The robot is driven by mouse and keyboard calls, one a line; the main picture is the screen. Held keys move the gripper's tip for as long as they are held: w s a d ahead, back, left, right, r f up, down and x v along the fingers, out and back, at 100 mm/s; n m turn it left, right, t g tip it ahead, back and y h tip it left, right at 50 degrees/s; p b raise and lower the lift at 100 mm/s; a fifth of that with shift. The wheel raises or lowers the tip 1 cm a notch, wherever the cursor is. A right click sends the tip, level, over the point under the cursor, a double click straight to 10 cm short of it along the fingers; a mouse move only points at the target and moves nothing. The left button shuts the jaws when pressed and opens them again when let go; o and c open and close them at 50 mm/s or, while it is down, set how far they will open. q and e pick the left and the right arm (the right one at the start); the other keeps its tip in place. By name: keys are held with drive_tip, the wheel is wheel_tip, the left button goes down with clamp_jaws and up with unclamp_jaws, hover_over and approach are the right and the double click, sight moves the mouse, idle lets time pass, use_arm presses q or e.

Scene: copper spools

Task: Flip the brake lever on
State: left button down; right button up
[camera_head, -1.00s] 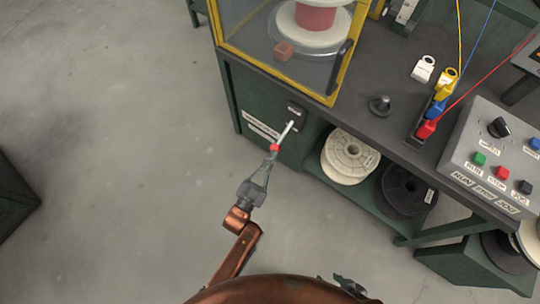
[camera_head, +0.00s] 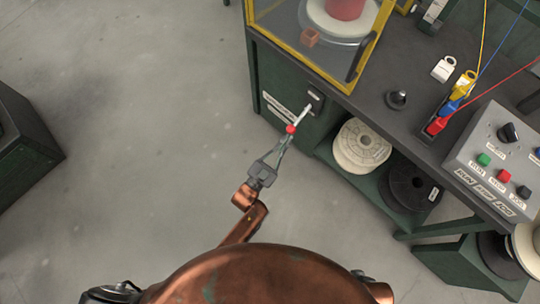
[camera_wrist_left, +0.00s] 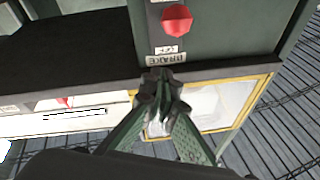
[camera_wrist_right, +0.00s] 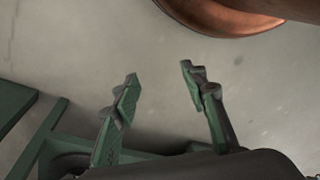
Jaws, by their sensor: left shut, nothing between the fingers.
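The brake lever (camera_head: 304,115) is a pale rod with a red knob (camera_head: 291,129). It sticks out from the front of the green cabinet by a small dark plate. My left gripper (camera_head: 285,140) is shut and empty, with its tips at the red knob in the head view. In the left wrist view the red knob (camera_wrist_left: 177,20) shows above the shut fingertips (camera_wrist_left: 160,84), past the BRAKE label (camera_wrist_left: 166,60). I cannot tell whether they touch. My right gripper (camera_wrist_right: 159,82) is open and empty above the floor.
A yellow-framed clear guard (camera_head: 315,68) stands on the bench above the lever. A white spool (camera_head: 361,146) and a black spool (camera_head: 410,187) sit on the lower shelf to the right. A grey control box (camera_head: 500,155) is farther right. Open floor lies left.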

use_arm(q)
drive_tip(key=f+p+v, duration=0.1)
drive_tip(key=p+v, duration=0.1)
drive_tip(key=v, duration=0.7)
drive_tip(key=shift+s+a, duration=0.15)
drive_tip(key=shift+a, duration=0.05)
use_arm(e)
drive_tip(key=shift+s+d+r+g+h, duration=0.2)
drive_tip(key=shift+s+d+g, duration=0.1)
drive_tip(key=shift+s+d, duration=0.35)
drive_tip(key=shift+s+d+r+g+h, duration=0.1)
drive_tip(key=shift+s+d+r+g, duration=0.15)
drive_tip(key=shift+s+d, duration=0.35)
use_arm(q)
drive_tip(key=shift+f, duration=0.15)
use_arm(e)
drive_tip(key=shift+s+a, duration=0.15)
